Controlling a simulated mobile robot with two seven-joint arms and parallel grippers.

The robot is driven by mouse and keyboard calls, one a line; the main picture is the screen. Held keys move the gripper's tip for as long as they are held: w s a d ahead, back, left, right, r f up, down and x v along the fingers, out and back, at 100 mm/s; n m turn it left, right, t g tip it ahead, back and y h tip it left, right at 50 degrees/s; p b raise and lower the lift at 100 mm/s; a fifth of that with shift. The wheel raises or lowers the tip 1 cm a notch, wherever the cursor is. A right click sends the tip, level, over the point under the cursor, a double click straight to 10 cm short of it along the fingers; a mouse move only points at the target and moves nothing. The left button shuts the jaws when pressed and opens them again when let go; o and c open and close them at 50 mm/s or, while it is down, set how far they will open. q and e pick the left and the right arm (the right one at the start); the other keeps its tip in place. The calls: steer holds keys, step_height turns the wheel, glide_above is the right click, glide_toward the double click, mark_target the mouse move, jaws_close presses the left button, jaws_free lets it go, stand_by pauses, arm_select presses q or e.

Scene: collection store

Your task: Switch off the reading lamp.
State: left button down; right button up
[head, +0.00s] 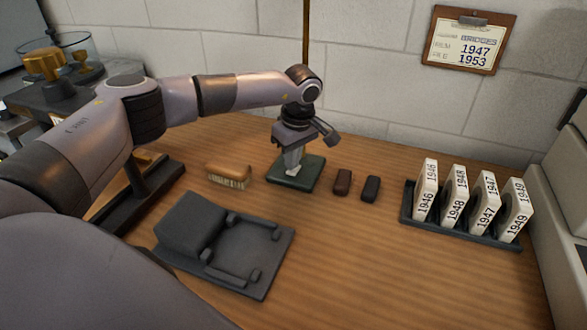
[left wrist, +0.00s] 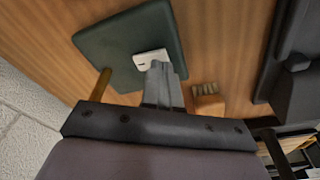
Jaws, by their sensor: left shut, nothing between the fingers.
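The reading lamp shows as a dark green base (head: 312,178) on the wooden table and a thin brass stem (head: 306,30) rising behind my arm. Its head is out of view, so I cannot tell whether it is lit. In the left wrist view the green base (left wrist: 102,42) carries a white switch plate (left wrist: 146,58), partly covered by my fingers, with the stem (left wrist: 100,84) beside it. My left gripper (head: 291,172) is shut and empty, pointing down over the base; in the left wrist view its fingertips (left wrist: 160,66) overlap the switch. I cannot tell whether they touch it.
A wooden brush (head: 228,178) lies left of the base. Two small dark blocks, one brown (head: 342,182) and one black (head: 371,189), lie right of it. A dark grey device (head: 240,255) stands in front. A rack (head: 455,232) of year-labelled boxes stands at right.

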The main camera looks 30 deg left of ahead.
arm_select(q)
steer(key=shift+f+b, duration=0.3)
steer(key=shift+f, duration=0.3)
steer(key=shift+r, duration=0.15)
step_height(320, 180, up, 7)
steer(key=p, duration=0.5)
steer(key=shift+p, duration=0.4)
stand_by(0.4)
